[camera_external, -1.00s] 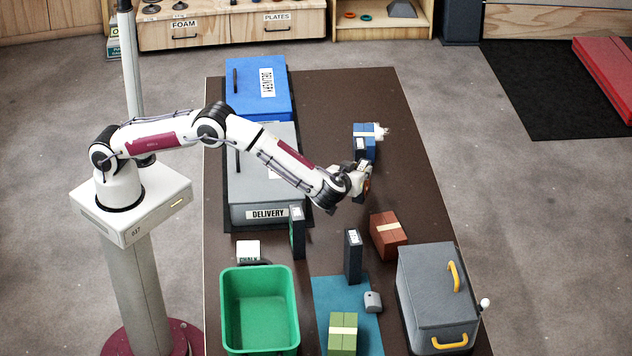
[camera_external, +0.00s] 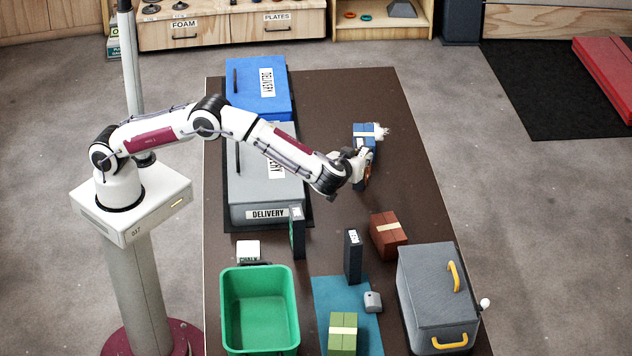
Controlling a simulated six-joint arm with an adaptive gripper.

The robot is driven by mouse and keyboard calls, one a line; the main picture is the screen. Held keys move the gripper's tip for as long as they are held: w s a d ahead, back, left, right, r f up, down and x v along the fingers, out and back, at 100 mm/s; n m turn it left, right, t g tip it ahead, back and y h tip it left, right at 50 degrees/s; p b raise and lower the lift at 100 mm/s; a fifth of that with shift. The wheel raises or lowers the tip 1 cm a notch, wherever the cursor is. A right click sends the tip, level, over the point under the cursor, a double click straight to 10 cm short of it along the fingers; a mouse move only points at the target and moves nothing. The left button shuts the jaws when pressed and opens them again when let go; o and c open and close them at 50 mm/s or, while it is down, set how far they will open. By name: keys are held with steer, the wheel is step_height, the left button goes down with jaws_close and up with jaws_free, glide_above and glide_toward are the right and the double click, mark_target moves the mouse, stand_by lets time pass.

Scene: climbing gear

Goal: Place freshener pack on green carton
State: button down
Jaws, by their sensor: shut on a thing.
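The green carton (camera_external: 342,334), with a pale band, stands on the blue mat (camera_external: 331,290) at the bottom of the view. My gripper (camera_external: 362,172) is over the table just in front of the blue carton (camera_external: 364,132), well behind the green carton. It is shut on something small. My fingers and wrist largely hide the held thing, so I cannot tell for sure that it is the freshener pack. Nothing lies on top of the green carton.
A dark upright box (camera_external: 353,258) and a small grey object (camera_external: 373,302) stand near the green carton. A brown carton (camera_external: 388,236), grey case (camera_external: 437,285), green bin (camera_external: 259,310), and thin upright box (camera_external: 297,233) surround them.

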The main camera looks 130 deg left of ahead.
steer(key=w+d+r+m+t, duration=0.4)
steer(key=w+d, duration=0.5)
steer(key=d, duration=0.3)
steer(key=w+d+r+m+t, duration=0.3)
steer(key=w+d+r+t, duration=0.2)
steer(key=w+d, duration=0.5)
steer(key=w+d+m+t+h, duration=0.2)
steer(key=d+m, duration=0.1)
steer(key=d, duration=0.5)
steer(key=w+d+f+m+t+h, duration=0.1)
steer(key=w+d+m+t+h, duration=0.1)
steer(key=d, duration=0.5)
steer(key=w+d+m+t+h, duration=0.3)
steer(key=d+m, duration=0.1)
steer(key=d, duration=0.4)
steer(key=shift+w+d+f+m+h, duration=0.15)
steer(key=shift+d+m+h, duration=0.15)
steer(key=shift+m+h, duration=0.1)
step_height(320, 180, down, 6)
steer(key=shift+f, duration=0.2)
